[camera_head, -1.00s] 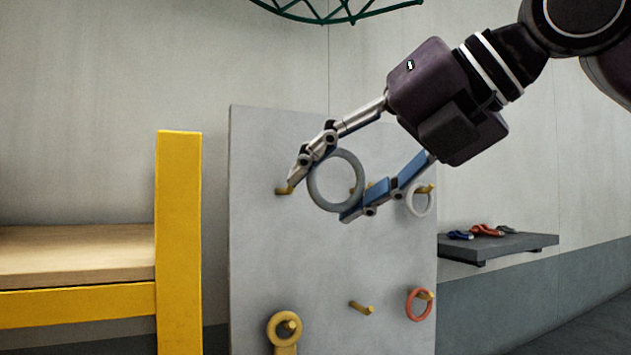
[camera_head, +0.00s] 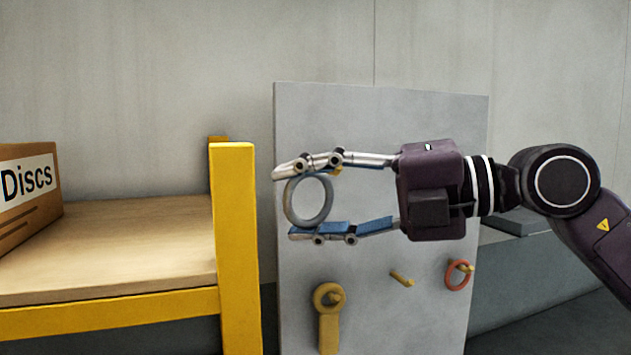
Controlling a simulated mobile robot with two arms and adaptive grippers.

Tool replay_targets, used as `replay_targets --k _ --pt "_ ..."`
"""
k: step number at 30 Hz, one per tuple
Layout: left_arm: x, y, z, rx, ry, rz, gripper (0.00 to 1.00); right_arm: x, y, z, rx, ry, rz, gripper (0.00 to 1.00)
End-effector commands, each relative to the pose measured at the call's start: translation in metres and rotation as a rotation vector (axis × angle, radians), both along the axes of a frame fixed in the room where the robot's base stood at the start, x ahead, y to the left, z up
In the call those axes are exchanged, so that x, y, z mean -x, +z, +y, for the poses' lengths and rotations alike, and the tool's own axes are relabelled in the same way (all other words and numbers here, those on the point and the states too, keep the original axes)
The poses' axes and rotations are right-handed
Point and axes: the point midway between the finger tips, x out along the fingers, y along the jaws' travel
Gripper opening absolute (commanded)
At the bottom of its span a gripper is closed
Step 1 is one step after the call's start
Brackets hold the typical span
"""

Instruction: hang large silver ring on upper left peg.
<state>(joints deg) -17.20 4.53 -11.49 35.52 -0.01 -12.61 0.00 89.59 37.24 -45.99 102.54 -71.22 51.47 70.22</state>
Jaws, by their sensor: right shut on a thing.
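My right gripper (camera_head: 292,203) comes in from the right and is shut on the large silver ring (camera_head: 328,200). The ring is upright, its open face toward me, with one finger above and one below it. It is in front of the left part of a grey peg board (camera_head: 385,113). A bit of a yellow peg, the upper left peg (camera_head: 338,171), shows just right of the ring's top, partly hidden by the upper finger. The ring appears beside this peg, not around it; its distance from the board is unclear. My left gripper is not in view.
A yellow ring-ended tool (camera_head: 328,325) hangs on the lower left peg, and a red ring (camera_head: 449,277) on the lower right peg. The lower middle peg (camera_head: 402,279) is bare. A yellow-framed table (camera_head: 236,250) with a Discs box (camera_head: 30,195) stands left.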

Motion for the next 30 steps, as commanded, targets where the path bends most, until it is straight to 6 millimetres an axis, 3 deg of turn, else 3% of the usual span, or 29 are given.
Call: replay_targets --k 11,21,30 --pt "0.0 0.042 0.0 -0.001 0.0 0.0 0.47 -0.008 0.015 -0.008 -0.263 0.041 0.229 0.18" --pt "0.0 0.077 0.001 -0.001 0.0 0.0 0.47 -0.025 0.026 -0.043 -0.483 0.004 0.401 0.18" --pt "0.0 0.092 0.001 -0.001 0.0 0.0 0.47 -0.035 0.024 -0.071 -0.582 -0.041 0.458 0.18"
